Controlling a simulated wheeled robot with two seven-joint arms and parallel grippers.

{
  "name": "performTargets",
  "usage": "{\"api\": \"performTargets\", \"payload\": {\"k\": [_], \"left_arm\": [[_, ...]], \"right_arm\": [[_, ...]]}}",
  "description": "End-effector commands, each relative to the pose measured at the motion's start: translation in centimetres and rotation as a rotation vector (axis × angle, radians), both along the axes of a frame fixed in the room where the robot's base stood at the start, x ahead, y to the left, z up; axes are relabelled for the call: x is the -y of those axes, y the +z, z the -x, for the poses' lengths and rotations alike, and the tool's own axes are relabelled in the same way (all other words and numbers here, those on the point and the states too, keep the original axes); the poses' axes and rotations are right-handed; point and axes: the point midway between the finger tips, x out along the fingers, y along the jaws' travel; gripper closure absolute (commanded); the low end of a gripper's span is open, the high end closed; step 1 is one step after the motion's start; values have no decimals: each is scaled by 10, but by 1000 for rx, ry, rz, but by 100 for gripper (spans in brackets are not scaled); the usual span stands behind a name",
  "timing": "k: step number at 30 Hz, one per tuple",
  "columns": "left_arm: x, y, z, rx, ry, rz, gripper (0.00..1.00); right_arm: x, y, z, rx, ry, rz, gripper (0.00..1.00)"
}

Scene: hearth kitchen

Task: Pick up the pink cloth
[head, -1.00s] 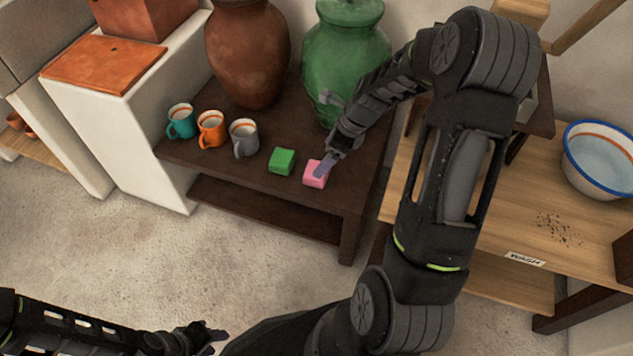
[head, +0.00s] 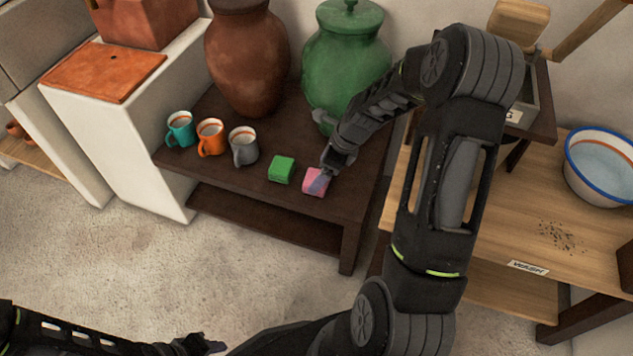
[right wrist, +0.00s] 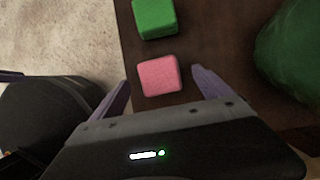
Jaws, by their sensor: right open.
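The pink cloth (head: 314,182) is a small folded block on the dark brown table (head: 260,205), near its right front part. It also shows in the right wrist view (right wrist: 158,77). My right gripper (head: 321,180) is over the cloth, seen from above. In the right wrist view my right gripper (right wrist: 162,88) is open, with the cloth between and slightly beyond its two purple fingertips. I see no grip on it. My left gripper (head: 215,344) is at the bottom left, away from the table; its jaw state is unclear.
A green cloth block (head: 281,169) lies left of the pink one. Teal (head: 181,131), orange (head: 211,138) and grey (head: 243,146) mugs stand further left. A brown jar (head: 247,60) and a green jar (head: 345,55) stand behind. A basin (head: 600,165) is on the wooden table at right.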

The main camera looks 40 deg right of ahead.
Motion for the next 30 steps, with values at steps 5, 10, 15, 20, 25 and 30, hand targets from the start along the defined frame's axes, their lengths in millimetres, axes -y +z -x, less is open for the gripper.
{"api": "performTargets", "payload": {"k": [5,10,15,20,25,30], "left_arm": [[-4,-15,-4,5,9,-6,64],[-5,-17,-5,8,11,-7,64],[-5,-16,-5,8,11,-7,64],[-4,-16,-5,8,11,-7,64],[-4,-16,-4,7,11,-6,64],[-4,-16,-4,7,11,-6,64]], "right_arm": [[-5,-30,-7,-2,1,-1,11],[-8,-39,-11,-1,1,-1,11],[-8,-38,-11,-1,0,-1,11],[-8,-38,-11,-1,0,-1,11],[-8,-38,-11,-1,0,-1,11],[-8,-38,-11,-1,0,-1,19]]}}
